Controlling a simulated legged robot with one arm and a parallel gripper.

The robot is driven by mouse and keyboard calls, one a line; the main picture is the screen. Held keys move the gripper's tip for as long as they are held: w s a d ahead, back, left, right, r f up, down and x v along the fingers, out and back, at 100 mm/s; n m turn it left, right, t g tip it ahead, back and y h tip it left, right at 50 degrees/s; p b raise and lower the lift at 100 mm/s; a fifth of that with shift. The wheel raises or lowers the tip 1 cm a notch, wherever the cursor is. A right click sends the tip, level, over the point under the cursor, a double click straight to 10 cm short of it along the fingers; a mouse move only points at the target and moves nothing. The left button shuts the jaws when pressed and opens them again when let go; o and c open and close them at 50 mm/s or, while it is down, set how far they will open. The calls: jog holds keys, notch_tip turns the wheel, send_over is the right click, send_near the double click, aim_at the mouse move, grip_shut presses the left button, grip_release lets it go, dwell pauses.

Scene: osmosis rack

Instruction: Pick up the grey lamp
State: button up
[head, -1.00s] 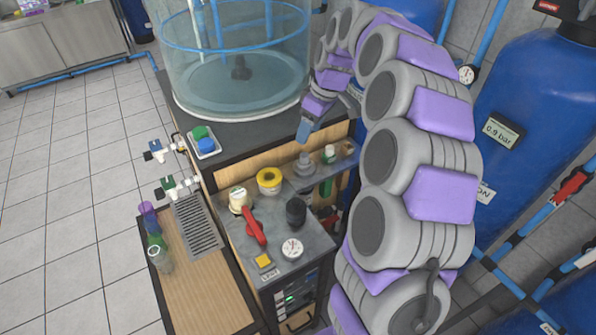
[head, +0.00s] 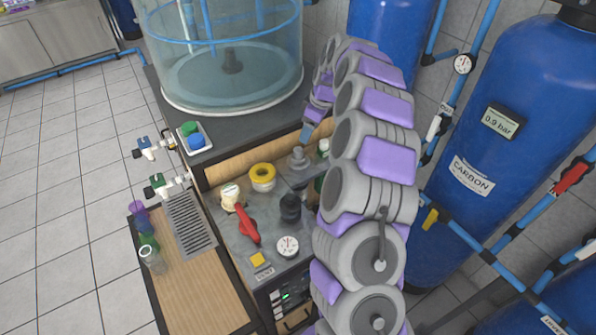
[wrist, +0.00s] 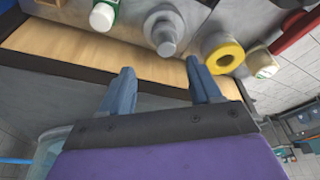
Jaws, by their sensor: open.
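The grey lamp looks to be the stepped grey piece (head: 298,160) standing upright on the grey worktop, behind a black knob-like piece. In the wrist view the grey lamp (wrist: 164,33) is ahead of the fingers, near the wooden edge. My gripper (head: 307,131) is just above and behind the lamp in the head view, partly hidden by my arm. In the wrist view my gripper (wrist: 161,76) is open and empty, its two blue fingers apart. The lamp lies beyond the fingertips, roughly in line with the gap, not between them.
A yellow ring (head: 262,177) and a white-capped bottle (head: 323,148) flank the lamp. The black piece (head: 290,207), a red-handled valve (head: 247,224) and a round gauge (head: 288,246) stand nearer. A clear tank (head: 232,60) rises behind; blue cylinders (head: 500,130) stand right.

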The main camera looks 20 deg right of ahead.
aim_at(299, 149)
jog(key=x, duration=0.2)
jog(key=b+x, duration=0.1)
jog(key=x, duration=0.2)
jog(key=a+b+x, duration=0.1)
jog(key=x, duration=0.2)
jog(key=shift+s+f, duration=0.1)
jog(key=shift+a+f, duration=0.1)
jog(key=shift+f, duration=0.35)
jog(key=shift+r, duration=0.1)
jog(key=shift+c, duration=0.2)
jog(key=c, duration=0.8)
jog(key=shift+c, duration=0.2)
jog(key=shift+r, duration=0.1)
